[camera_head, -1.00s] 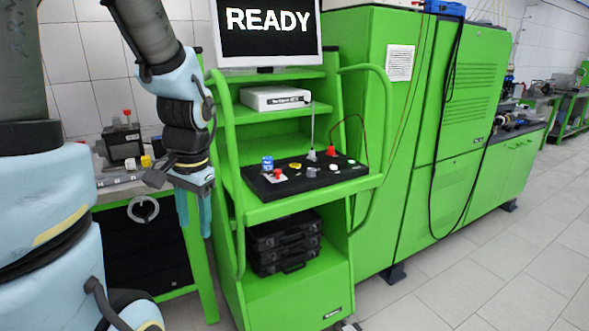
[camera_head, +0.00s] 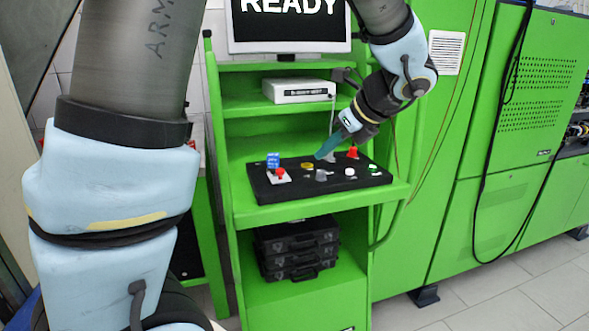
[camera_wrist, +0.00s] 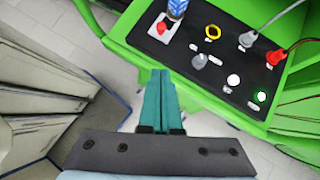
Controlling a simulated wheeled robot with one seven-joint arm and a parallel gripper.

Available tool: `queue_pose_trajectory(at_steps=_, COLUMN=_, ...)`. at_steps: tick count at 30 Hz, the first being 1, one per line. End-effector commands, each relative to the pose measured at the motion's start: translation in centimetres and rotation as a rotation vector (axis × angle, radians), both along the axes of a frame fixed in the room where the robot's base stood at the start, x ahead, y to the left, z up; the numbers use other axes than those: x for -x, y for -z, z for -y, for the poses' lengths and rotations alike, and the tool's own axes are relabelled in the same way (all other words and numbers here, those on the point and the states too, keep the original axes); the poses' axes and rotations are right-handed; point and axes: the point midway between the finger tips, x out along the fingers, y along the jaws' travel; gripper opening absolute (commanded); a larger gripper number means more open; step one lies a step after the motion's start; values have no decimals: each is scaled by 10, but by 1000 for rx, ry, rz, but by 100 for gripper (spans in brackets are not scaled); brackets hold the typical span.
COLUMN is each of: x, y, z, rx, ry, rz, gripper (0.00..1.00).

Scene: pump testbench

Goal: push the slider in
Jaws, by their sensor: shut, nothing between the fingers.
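My gripper (camera_head: 322,154) is shut and empty, its teal fingers pointing down and left over the back of the black control panel (camera_head: 262,188) in the head view. The shut fingertips also show in the wrist view (camera_wrist: 160,73), in front of the panel in the picture; I cannot tell the gap. I cannot tell which part is the slider.
A red plug (camera_head: 352,153) with a cable and a grey plug (camera_wrist: 248,38) stand at the panel's back. Above are a white box (camera_head: 298,91) and a monitor reading READY (camera_head: 290,32). Black cases (camera_head: 297,250) lie below. A green cabinet (camera_head: 520,130) stands at right.

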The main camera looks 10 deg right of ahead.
Motion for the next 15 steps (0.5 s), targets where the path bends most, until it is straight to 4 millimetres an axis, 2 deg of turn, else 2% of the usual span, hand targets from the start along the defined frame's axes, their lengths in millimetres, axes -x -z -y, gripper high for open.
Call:
queue_pose_trajectory(at_steps=8, x=-3, y=5, z=-3, rx=-1, ry=-4, rz=-2, gripper=0)
queue_pose_trajectory(at_steps=15, x=-24, y=33, z=-19, rx=-3, ry=-6, rz=-5, gripper=0)
